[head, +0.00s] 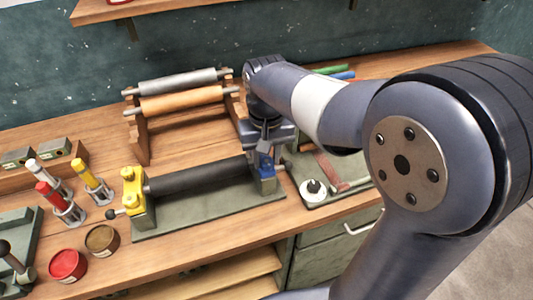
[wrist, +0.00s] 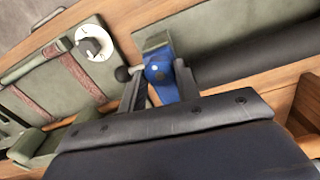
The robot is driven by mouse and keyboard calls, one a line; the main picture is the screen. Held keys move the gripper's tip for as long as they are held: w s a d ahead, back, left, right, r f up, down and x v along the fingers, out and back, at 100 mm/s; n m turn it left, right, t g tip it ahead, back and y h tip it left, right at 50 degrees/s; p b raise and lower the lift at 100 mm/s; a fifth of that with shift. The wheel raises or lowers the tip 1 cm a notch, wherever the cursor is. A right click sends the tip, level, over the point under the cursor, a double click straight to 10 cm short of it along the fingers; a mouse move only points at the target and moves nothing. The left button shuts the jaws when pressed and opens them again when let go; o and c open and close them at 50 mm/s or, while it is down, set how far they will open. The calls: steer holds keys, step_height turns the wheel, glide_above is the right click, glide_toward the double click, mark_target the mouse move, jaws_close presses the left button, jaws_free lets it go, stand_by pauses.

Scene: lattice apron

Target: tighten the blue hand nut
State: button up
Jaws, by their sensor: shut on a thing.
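The blue hand nut (wrist: 157,71) sits on top of the blue end block (head: 267,184) at the right end of a dark roller (head: 200,177). In the wrist view it lies between my two fingertips. My gripper (wrist: 159,80) points down over that end block and is shut on the nut, with one finger on each side. In the head view my gripper (head: 264,152) hides most of the nut. The blue block also shows in the wrist view (wrist: 168,92). A black ball handle (wrist: 122,74) is close beside the left finger.
A yellow end block (head: 137,205) holds the roller's left end on a green base plate (head: 215,208). Behind stands a wooden rack (head: 140,138) with a grey and an orange roller. A tray (head: 325,170) with a white disc (head: 313,191) lies right. Red and brown pots stand front left.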

mark_target(266, 161)
steer(key=o, duration=1)
steer(key=shift+r, duration=0.1)
step_height(266, 161, up, 11)
steer(key=shift+f, duration=0.2)
